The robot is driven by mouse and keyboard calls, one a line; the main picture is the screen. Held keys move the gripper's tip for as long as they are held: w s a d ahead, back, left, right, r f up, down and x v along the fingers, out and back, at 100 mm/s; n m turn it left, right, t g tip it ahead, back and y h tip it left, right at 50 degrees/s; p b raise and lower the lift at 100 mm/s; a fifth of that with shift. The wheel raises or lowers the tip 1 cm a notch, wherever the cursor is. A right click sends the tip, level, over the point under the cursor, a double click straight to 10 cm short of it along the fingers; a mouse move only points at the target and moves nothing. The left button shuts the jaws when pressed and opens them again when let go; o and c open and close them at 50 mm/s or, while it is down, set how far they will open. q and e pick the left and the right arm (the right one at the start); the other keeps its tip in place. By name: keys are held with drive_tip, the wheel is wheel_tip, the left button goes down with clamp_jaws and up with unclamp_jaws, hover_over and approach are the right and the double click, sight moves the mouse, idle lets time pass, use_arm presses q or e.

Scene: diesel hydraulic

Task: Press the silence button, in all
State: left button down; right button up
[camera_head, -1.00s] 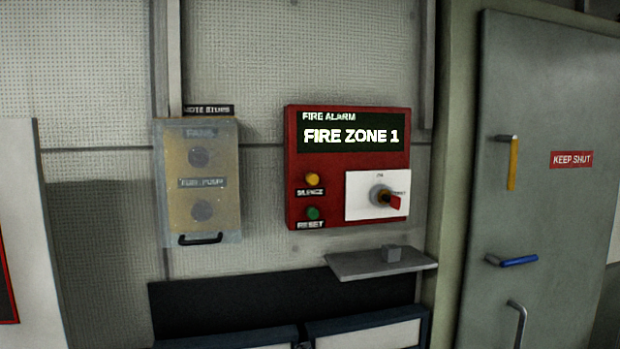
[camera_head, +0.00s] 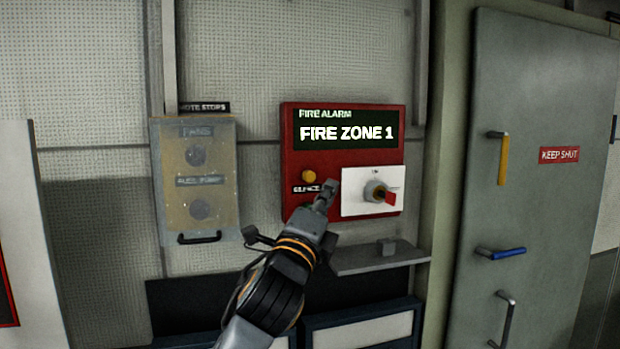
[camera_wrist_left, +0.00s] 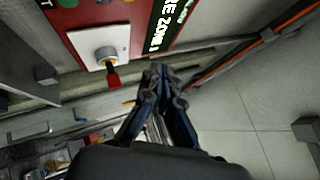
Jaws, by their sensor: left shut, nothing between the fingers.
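The red fire alarm panel (camera_head: 343,162) hangs on the wall, its display lit with "FIRE ZONE 1". The yellow silence button (camera_head: 309,176) sits at its left side above a "SILENCE" label, partly covered. My left gripper (camera_head: 328,190) is shut and empty, just below and right of the button in the head view; the gap to the panel cannot be told. It covers the reset button's place. In the left wrist view, the shut fingers (camera_wrist_left: 160,75) point toward the panel (camera_wrist_left: 85,15), with the lit display beside them; the silence button is not visible there. My right gripper is not in view.
A white plate with a red-handled rotary switch (camera_head: 379,191) is right of the gripper. A covered stop box (camera_head: 196,180) hangs left. A grey door (camera_head: 535,180) stands right.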

sight(309, 176)
use_arm(q)
drive_tip(key=shift+w, duration=0.1)
drive_tip(key=w+a, duration=0.1)
drive_tip(key=w, duration=0.1)
drive_tip(key=w+a, duration=0.1)
drive_tip(key=w, duration=0.2)
drive_tip(key=w+p, duration=0.1)
drive_tip(key=w, duration=0.2)
drive_tip(key=shift+w+a, duration=0.15)
drive_tip(key=shift+a, duration=0.25)
idle(0.8)
idle(0.4)
drive_tip(key=shift+w+a, duration=0.1)
drive_tip(key=shift+w, duration=0.25)
